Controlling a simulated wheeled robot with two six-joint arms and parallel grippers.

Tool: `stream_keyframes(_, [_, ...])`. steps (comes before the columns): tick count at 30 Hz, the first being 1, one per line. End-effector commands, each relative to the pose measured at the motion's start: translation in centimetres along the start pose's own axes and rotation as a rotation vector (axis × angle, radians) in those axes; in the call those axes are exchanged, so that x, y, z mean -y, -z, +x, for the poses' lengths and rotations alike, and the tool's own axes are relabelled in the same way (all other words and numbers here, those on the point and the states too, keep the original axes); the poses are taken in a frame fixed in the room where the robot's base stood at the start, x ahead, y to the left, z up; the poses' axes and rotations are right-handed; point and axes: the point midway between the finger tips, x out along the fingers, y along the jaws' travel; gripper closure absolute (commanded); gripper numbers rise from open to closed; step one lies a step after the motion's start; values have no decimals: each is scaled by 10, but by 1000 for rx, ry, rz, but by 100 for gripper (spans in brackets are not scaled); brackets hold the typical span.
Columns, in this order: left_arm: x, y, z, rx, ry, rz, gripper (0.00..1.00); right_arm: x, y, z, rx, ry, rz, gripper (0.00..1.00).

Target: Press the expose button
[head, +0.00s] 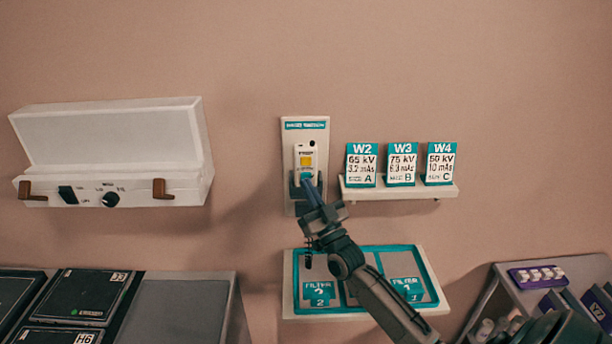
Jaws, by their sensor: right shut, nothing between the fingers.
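A small white hand switch (306,155) with a yellow patch sits in a holder on a pale wall plate (290,135) with a teal label. My right gripper (308,183) is shut and empty, its tips at the lower part of the hand switch, over a teal area there. The tips cover part of that area, and I cannot tell whether they touch it. The expose button is not clearly readable; it may be on this switch. My left gripper is not in view.
A white wall box (110,150) with a knob is at left. Cards W2, W3 and W4 stand on a small shelf (400,192) right of the switch. A filter tray (290,290) is below my right arm. Dark cassettes (85,295) lie lower left; a rack (580,268) is lower right.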

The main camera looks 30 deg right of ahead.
Motion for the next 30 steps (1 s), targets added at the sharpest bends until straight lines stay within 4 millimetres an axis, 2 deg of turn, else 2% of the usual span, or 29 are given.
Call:
stream_keyframes(14, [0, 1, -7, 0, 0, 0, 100, 5, 6, -5, -1, 0, 0, 100])
stream_keyframes(21, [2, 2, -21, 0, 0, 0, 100, 16, 19, -21, 0, 0, 0, 100])
stream_keyframes(30, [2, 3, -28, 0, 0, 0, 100, 28, 28, -38, -1, 0, -1, 100])
